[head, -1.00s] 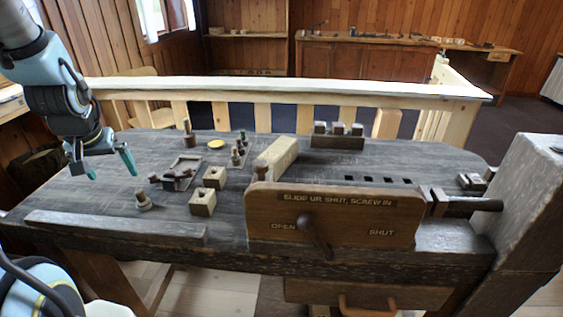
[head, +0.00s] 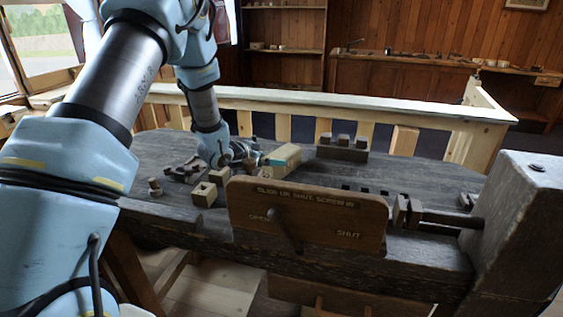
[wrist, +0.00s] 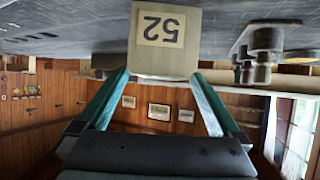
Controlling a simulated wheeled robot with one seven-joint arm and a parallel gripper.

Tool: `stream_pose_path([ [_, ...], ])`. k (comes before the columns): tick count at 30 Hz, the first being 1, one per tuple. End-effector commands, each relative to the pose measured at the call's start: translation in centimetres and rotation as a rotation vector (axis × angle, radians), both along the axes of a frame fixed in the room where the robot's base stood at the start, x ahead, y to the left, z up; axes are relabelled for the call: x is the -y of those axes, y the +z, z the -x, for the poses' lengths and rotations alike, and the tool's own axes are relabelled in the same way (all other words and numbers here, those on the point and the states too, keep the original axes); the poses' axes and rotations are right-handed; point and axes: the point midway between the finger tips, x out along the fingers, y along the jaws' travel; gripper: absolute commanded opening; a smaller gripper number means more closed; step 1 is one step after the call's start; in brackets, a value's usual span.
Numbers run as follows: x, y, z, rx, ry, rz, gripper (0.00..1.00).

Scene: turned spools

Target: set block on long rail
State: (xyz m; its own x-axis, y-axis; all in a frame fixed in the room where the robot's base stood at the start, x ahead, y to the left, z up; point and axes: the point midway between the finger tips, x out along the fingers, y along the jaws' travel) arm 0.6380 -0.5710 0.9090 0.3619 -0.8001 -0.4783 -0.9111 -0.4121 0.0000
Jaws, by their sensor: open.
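The block (head: 285,157), a long pale piece of wood, lies on the dark bench behind the upright board. In the wrist view its end face (wrist: 165,35) carries a label with "52", seen upside down. My gripper (wrist: 162,75) is open, with its teal fingertips at either side of the lower edge of that end face. I cannot tell whether they touch it. In the head view my gripper (head: 262,162) is at the block's near left end, partly hidden by my arm. A long pale rail (head: 340,103) runs across behind the bench.
The board (head: 305,222) marked OPEN and SHUT stands at the bench's front, with a handle. Small square-holed blocks (head: 204,194), a peg (head: 155,187) and dark parts lie left of it. A rack (head: 342,152) stands behind the block. A grey post rises at right.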

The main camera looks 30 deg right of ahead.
Motion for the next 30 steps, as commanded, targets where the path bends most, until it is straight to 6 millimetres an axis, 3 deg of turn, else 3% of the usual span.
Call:
stream_pose_path([
  [18, 5.2, -2.4, -2.3, 0.0, 0.002, -0.001, 1.0],
  [26, 5.5, -2.7, -2.4, -0.001, 0.004, -0.001, 1.0],
  [30, 5.4, -2.7, -2.4, -0.001, 0.004, -0.001, 0.88],
])
